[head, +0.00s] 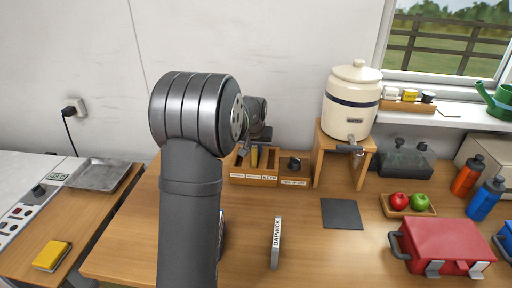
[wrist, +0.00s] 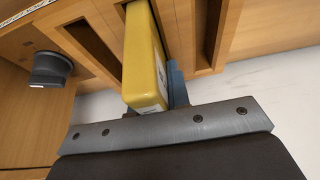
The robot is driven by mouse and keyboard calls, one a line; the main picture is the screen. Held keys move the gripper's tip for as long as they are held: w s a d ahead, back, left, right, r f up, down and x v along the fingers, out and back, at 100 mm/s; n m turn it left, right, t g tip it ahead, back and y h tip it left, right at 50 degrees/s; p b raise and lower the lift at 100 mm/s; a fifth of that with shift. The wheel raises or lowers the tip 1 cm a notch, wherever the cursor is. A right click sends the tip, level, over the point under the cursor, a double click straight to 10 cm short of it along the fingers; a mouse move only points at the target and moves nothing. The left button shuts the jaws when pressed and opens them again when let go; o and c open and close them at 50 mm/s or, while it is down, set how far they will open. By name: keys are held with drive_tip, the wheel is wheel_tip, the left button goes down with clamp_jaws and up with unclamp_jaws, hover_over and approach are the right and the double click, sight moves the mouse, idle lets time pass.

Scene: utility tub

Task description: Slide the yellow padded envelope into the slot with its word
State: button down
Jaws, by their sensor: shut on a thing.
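The yellow padded envelope (wrist: 146,66) is held by my gripper (wrist: 160,104), which is shut on it. In the wrist view its far end reaches the wooden slotted rack, between two dark open slots. How deep it sits in a slot I cannot tell. My arm hides much of the gripper and the rack's left side.
A small wooden box (head: 293,182) with a dark item is right of the rack. A cream water crock (head: 352,100) stands on a wooden stand farther right. A dark mat (head: 342,214) lies flat.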

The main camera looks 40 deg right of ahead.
drive_tip(key=shift+f, duration=0.1)
drive_tip(key=c, duration=1.3)
unclamp_jaws()
drive_tip(key=v, duration=1.7)
drive_tip(key=shift+r, duration=0.25)
drive_tip(key=x, duration=1.7)
drive_tip(key=shift+f, duration=0.3)
drive_tip(key=shift+r, duration=0.3)
